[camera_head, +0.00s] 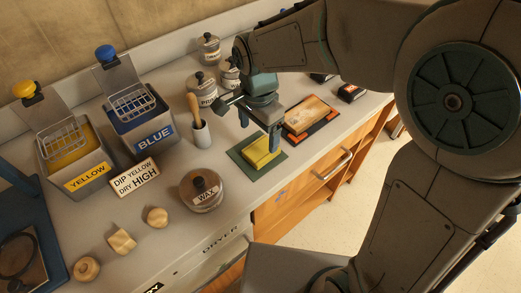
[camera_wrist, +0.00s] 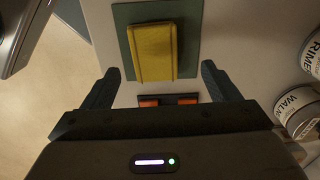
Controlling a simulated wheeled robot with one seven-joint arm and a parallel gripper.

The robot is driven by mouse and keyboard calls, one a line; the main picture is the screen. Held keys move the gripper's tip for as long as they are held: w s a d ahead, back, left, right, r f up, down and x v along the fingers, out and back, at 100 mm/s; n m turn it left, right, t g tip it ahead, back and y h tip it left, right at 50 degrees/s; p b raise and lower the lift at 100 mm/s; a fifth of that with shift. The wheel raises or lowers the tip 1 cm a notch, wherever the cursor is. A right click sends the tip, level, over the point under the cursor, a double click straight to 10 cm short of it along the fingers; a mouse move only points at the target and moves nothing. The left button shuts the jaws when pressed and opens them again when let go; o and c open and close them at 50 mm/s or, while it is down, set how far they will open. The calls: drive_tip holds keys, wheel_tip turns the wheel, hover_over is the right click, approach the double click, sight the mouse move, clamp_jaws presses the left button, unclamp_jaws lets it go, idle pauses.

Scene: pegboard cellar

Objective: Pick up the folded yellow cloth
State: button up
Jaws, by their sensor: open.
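The folded yellow cloth (camera_head: 262,151) lies on a dark green mat (camera_head: 240,158) on the bench. In the wrist view the cloth (camera_wrist: 154,52) shows as a flat yellow block on the green mat (camera_wrist: 190,14). My gripper (camera_head: 259,132) is above the cloth with its fingers pointing down. In the wrist view my gripper (camera_wrist: 159,80) is open and empty, one finger to each side of the cloth's line. The cloth's near edge lies close to the fingertip line. Whether the fingertips are level with the cloth or above it, I cannot tell.
A lidded wax tin (camera_head: 202,190) and a white cup with a brush (camera_head: 200,130) stand left of the mat. An orange-edged tray (camera_head: 311,121) lies to its right. Yellow (camera_head: 75,165) and blue (camera_head: 139,125) dip tanks, a sign and wooden pieces fill the left.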

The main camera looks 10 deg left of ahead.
sight(261, 149)
drive_tip(key=f, duration=0.4)
drive_tip(key=shift+s+d+f, duration=0.2)
drive_tip(key=shift+s+d, duration=0.05)
drive_tip(key=shift+d, duration=0.15)
drive_tip(key=shift+f, duration=0.45)
drive_tip(key=c, duration=1.1)
